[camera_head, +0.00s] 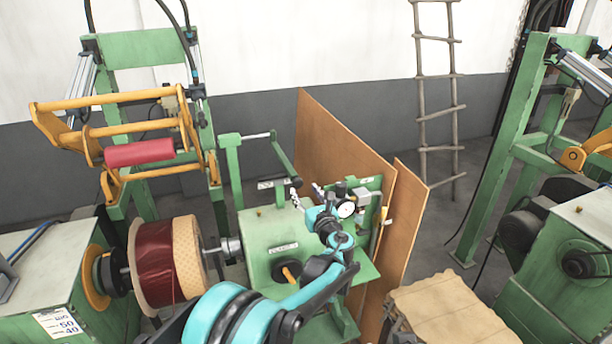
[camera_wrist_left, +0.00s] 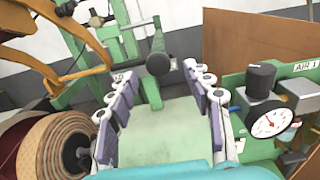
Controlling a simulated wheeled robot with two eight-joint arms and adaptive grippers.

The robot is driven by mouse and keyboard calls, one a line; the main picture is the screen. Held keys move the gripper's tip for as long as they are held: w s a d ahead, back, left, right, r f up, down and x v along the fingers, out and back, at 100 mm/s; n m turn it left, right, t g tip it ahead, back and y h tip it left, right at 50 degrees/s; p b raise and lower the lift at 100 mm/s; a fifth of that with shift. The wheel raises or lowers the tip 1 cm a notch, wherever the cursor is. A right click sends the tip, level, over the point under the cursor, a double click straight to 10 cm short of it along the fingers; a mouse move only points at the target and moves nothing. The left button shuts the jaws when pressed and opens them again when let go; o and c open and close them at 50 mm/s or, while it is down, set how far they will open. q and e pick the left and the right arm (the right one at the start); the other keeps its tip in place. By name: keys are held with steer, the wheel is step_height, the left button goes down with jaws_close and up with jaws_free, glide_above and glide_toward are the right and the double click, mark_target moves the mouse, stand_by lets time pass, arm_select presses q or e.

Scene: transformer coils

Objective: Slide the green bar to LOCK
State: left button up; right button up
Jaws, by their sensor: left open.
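The green bar (camera_head: 281,158) is a slim lever above the green tailstock housing (camera_head: 262,240). In the left wrist view the bar (camera_wrist_left: 152,92) stands beyond my fingers, with a round dark knob end (camera_wrist_left: 158,64) facing the camera. My left gripper (camera_head: 307,194) is open and empty over the housing's top, to the right of and nearer than the bar. In the left wrist view its two fingers (camera_wrist_left: 162,92) are spread wide, apart from the bar. A white label shows on the housing top, but I cannot read LOCK on it. My right gripper is not in view.
A gauge and black knob panel (camera_wrist_left: 272,120) is close to the right of my left gripper. A wound coil (camera_head: 165,262) is at the left. Brown boards (camera_head: 340,140) stand behind. A second green machine (camera_head: 570,255) is at the right.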

mark_target(299, 184)
arm_select(q)
steer(key=x, duration=0.6)
steer(key=shift+w+a+f+p, duration=0.1)
steer(key=shift+w+p, duration=0.1)
steer(key=shift+p, duration=0.15)
steer(key=shift+w+a, duration=0.15)
steer(key=shift+w, duration=0.05)
jaws_close()
steer(key=s+a+b, duration=0.3)
steer(key=a, duration=0.6)
steer(key=shift+a, duration=0.4)
